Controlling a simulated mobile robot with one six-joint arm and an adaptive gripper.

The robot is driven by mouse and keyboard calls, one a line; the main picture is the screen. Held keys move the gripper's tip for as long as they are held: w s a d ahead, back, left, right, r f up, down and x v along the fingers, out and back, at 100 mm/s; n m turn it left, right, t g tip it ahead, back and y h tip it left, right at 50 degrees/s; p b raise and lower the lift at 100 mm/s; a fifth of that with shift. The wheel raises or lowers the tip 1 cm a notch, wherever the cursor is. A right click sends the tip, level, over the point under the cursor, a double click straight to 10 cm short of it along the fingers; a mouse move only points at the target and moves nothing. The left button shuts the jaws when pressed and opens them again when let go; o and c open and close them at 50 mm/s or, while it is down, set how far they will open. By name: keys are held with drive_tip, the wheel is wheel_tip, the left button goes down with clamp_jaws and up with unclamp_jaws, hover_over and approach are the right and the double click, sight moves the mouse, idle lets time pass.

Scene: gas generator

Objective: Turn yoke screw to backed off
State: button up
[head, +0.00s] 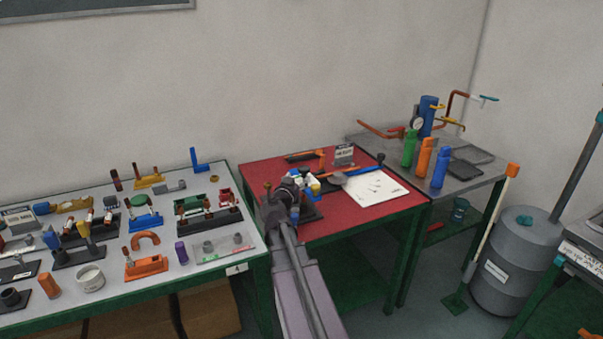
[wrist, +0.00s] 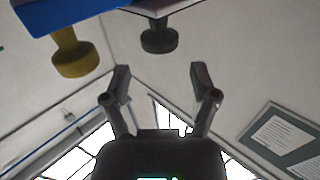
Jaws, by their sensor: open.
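My gripper (head: 286,192) is over the left part of the red table, at a small assembly (head: 311,184) with blue, white and yellow parts on a dark base. In the wrist view my gripper (wrist: 162,85) is open, with nothing between its two fingers. Beyond the fingertips at the top of that view are an olive-yellow knob (wrist: 75,55) on a blue bar (wrist: 68,15) and a dark grey knob (wrist: 160,35). Both knobs are apart from the fingers. I cannot tell which is the yoke screw. My arm and gripper hide part of the assembly in the head view.
On the red table (head: 262,168) lie a white sheet (head: 376,190), a blue-handled tool (head: 365,168) and a small sign (head: 344,154). The left bench (head: 215,270) is crowded with small fixtures. Green, orange and blue bottles (head: 425,156) stand on the right table (head: 480,178).

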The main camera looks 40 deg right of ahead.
drive_tip(key=shift+v, duration=1.9)
drive_tip(key=s+a+f+n+g+y+p, duration=0.3)
drive_tip(key=s+a+n+y, duration=0.1)
drive_tip(key=a, duration=0.7)
drive_tip(key=s+a+f+n+g+y+p, duration=0.3)
drive_tip(key=a+y, duration=0.3)
drive_tip(key=a, duration=0.6)
drive_tip(key=s+a+f+n+g+y+p, duration=0.3)
drive_tip(key=s+a+n+y, duration=0.1)
drive_tip(key=a, duration=0.7)
drive_tip(key=shift+s+a+n+g+y+p, duration=0.15)
drive_tip(key=shift+s+n+g+y+p, duration=0.15)
drive_tip(key=shift+s+g+y+p, duration=0.15)
